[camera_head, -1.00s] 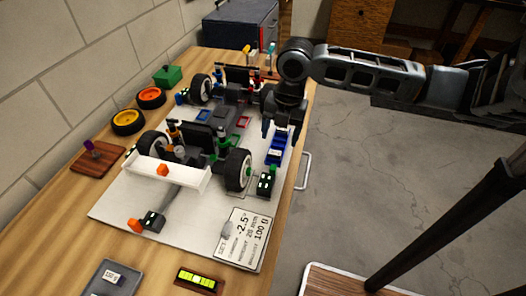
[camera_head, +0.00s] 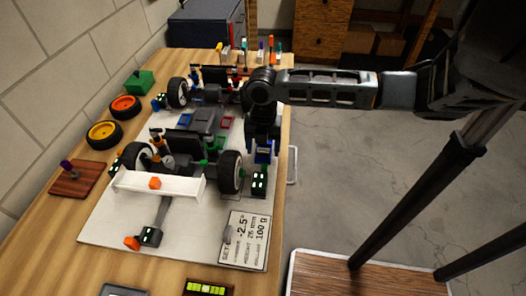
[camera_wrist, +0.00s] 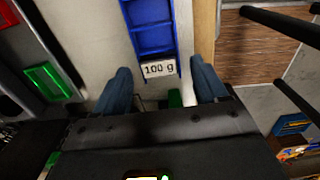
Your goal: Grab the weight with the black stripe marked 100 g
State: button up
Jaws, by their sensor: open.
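A blue rack (camera_wrist: 152,35) with a white "100 g" label (camera_wrist: 158,69) lies between and just beyond the fingertips in the wrist view. My gripper (camera_wrist: 163,80) is open, one dark blue finger on each side of the label, with nothing held. In the head view my gripper (camera_head: 262,140) points down over the right edge of the white board and hides part of the blue rack (camera_head: 263,156). I cannot make out a weight with a black stripe; the rack's visible compartments look plain blue.
The model car (camera_head: 200,125) stands on the white board (camera_head: 95,230), close left of my gripper.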

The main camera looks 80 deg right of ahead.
jog(key=shift+f, duration=0.25)
jog(key=shift+c, duration=0.4)
grip_shut()
